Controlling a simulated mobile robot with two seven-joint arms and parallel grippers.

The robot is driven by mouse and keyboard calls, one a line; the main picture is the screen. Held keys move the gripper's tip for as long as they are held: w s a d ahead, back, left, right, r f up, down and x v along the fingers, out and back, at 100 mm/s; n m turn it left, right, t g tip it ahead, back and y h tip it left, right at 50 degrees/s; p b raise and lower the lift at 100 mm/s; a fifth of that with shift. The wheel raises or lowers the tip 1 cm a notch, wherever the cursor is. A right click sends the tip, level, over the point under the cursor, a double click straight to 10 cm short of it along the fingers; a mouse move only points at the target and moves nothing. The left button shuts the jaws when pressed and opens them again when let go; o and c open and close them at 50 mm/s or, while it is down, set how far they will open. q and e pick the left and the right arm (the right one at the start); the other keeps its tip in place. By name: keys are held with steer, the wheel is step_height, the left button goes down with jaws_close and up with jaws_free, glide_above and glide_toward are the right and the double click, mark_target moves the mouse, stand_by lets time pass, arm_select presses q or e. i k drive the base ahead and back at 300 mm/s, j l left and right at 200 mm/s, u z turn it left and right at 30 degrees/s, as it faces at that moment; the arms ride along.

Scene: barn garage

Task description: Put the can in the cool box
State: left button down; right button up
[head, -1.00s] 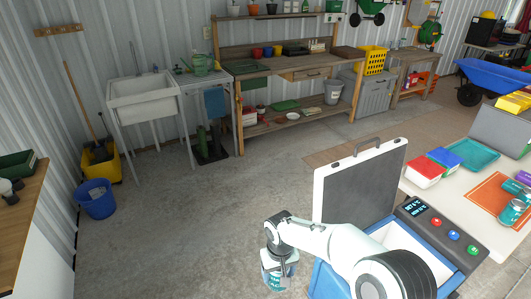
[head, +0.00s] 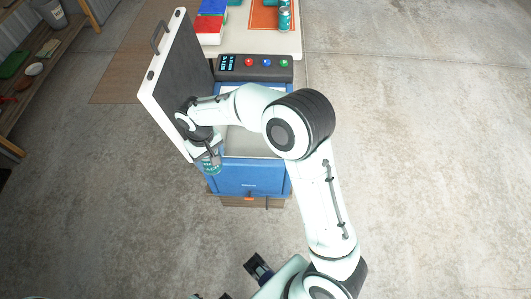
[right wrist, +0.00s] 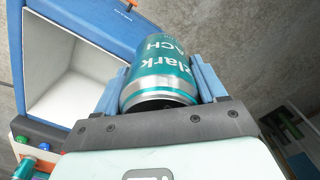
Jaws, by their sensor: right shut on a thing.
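The teal can (head: 211,168) is held in my right gripper (head: 208,159), at the front left corner of the blue cool box (head: 250,178). In the right wrist view the can (right wrist: 158,75) sits between both blue fingers, its silver rim toward the camera. The cool box stands open, its grey-white lid (head: 165,85) raised on the left. My right forearm covers part of its opening. In the right wrist view the box's empty white inside (right wrist: 60,65) lies left of the can. I cannot recognise my left gripper in these views.
A control panel (head: 255,67) with a display and red, blue and green buttons is at the box's back. Behind it, a pale table (head: 240,45) holds coloured boxes, an orange mat (head: 264,18) and another teal can (head: 285,18). Concrete floor is clear to the right.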

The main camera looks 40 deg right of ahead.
mark_target(237, 137)
steer(key=i+j+z, duration=0.2)
steer(key=z, duration=0.25)
steer(key=i+j+z, duration=0.15)
steer(key=j+z, duration=0.35)
steer(key=i+j+z, duration=0.15)
steer(key=i+j, duration=0.15)
steer(key=i+j+z, duration=0.2)
steer(key=j, duration=0.3)
steer(key=i+j, duration=0.45)
steer(key=j, duration=0.1)
